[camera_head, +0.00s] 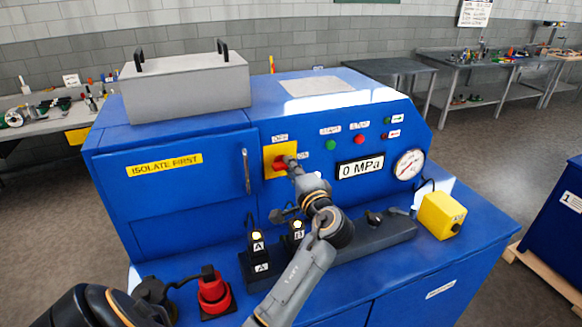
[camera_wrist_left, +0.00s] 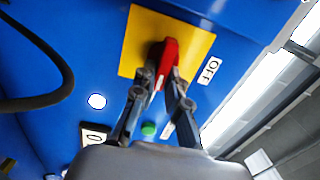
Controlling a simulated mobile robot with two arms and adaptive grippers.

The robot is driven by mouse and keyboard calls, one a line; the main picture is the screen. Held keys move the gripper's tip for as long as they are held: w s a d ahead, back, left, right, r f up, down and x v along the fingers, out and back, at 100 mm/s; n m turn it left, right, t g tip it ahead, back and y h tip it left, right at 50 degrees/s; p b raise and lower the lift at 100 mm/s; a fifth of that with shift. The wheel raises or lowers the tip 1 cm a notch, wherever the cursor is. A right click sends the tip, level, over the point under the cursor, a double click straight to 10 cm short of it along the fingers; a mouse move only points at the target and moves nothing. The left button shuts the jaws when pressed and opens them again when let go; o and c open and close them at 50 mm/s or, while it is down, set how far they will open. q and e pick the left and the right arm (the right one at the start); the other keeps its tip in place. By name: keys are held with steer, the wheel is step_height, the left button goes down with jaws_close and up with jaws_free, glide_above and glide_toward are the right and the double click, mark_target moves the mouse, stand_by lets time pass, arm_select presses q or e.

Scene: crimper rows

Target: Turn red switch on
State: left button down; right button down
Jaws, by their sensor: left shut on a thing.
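The red switch (camera_head: 279,164) sits on a yellow plate (camera_head: 269,151) on the front of the blue machine. In the left wrist view the red handle (camera_wrist_left: 168,62) stands out from the yellow plate (camera_wrist_left: 191,38), with an OFF label (camera_wrist_left: 209,71) beside the plate. My left gripper (camera_head: 290,163) is at the switch. In the left wrist view its two fingers (camera_wrist_left: 160,86) are shut on the red handle, one on each side. The fingers partly hide the handle in the head view. My right gripper is not in view.
A grey box (camera_head: 187,88) with black handles sits on the machine. A gauge (camera_head: 409,164) and a 0 MPa display (camera_head: 360,168) are right of the switch. On the ledge below are a yellow box (camera_head: 441,215), black units labelled A (camera_head: 258,261) and a red round part (camera_head: 213,290).

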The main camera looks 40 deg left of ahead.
arm_select(q)
steer(key=shift+m, duration=0.3)
steer(key=c, duration=1.4)
jaws_free()
steer(key=shift+w+d, duration=0.1)
steer(key=shift+o, duration=0.2)
steer(key=shift+d, duration=0.1)
steer(key=v, duration=1.2)
steer(key=shift+f, duration=0.1)
